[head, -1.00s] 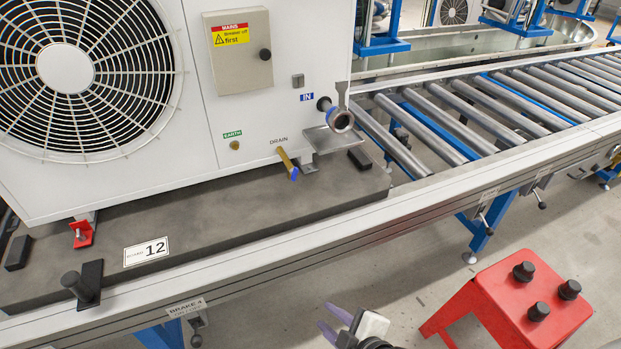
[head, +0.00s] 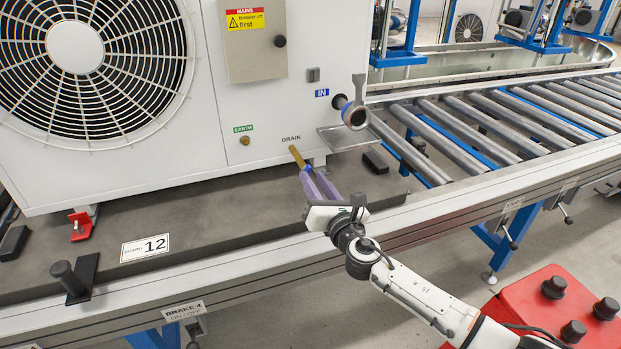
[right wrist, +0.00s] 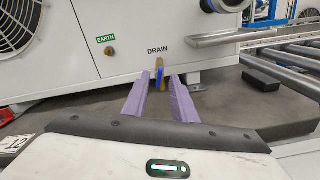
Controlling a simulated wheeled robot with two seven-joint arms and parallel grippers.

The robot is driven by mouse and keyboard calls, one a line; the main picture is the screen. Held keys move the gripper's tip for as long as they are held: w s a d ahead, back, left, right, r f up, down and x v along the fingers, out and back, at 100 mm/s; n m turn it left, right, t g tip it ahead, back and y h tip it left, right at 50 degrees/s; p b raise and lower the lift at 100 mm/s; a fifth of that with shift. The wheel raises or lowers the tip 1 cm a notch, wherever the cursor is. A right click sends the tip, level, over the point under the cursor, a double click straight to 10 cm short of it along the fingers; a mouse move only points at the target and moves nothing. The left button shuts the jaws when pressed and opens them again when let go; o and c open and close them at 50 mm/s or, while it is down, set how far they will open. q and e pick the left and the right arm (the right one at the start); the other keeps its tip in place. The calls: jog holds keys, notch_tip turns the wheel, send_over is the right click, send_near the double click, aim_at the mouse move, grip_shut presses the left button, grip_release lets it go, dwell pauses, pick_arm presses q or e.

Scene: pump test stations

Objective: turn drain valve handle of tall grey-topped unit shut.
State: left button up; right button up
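A white unit (head: 265,105) with a large fan grille stands on a dark board marked 12; its top is out of view, so I cannot tell its colour. The drain valve (head: 297,156) is brass, low on its front under the DRAIN label. Its blue handle (right wrist: 160,84) points downward in the right wrist view and is mostly hidden in the head view. My right gripper (head: 313,180) reaches the valve from the front. In the right wrist view its purple fingers (right wrist: 160,79) stand apart, with the handle between their tips and gaps beside it. My left gripper is not in view.
An IN pipe (head: 353,115) and a metal tray (head: 345,136) stick out right of the valve. A brass EARTH stud (head: 245,140) is to its left. A roller conveyor (head: 480,125) runs right. A red block with black knobs (head: 560,305) stands at lower right.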

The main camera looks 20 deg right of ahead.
aim_at(309, 173)
jog(key=shift+w+a+b, duration=0.1)
jog(key=shift+w+b, duration=0.2)
jog(key=shift+w, duration=1.25)
jog(key=shift+c, duration=0.4)
grip_shut()
